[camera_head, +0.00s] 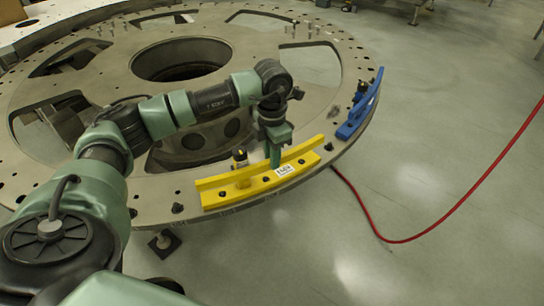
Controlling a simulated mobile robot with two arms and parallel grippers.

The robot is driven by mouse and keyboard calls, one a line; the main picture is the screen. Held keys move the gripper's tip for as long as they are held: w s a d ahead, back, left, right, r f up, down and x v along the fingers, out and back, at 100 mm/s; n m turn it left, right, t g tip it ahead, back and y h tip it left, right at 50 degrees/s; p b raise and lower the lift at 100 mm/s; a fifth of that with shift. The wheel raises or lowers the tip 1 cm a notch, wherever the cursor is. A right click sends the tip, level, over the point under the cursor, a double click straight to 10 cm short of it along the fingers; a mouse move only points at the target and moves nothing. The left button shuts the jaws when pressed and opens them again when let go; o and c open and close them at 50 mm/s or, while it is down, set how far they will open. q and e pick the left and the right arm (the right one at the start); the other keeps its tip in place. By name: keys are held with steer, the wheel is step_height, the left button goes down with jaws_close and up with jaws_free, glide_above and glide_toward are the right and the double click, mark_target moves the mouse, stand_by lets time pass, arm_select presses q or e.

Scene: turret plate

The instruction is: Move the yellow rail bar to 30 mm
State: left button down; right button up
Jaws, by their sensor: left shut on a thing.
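The yellow rail bar (223,195) lies along the near edge of the round metal turret plate (160,188). It has a raised back strip, dark bolts and a small white label on its front face. A dark knob with a yellow ring stands behind the bar. My left gripper (276,157) points down at the bar, right of its middle, and is shut on it. The fingertips are partly hidden by the bar. My right gripper is not in view.
A blue rail bar (360,105) sits on the plate's right edge, to the right of the yellow bar. The plate has a large central hole (180,65), wide cutouts and small pegs. A red cable (430,235) runs over the open grey floor at right.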

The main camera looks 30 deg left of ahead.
arm_select(q)
steer(key=shift+w+r, duration=0.1)
steer(key=shift+r, duration=0.4)
stand_by(0.3)
steer(key=c, duration=1.5)
jaws_free()
steer(key=shift+d, duration=0.1)
steer(key=shift+r+p, duration=2.35)
steer(key=shift+r, duration=1.1)
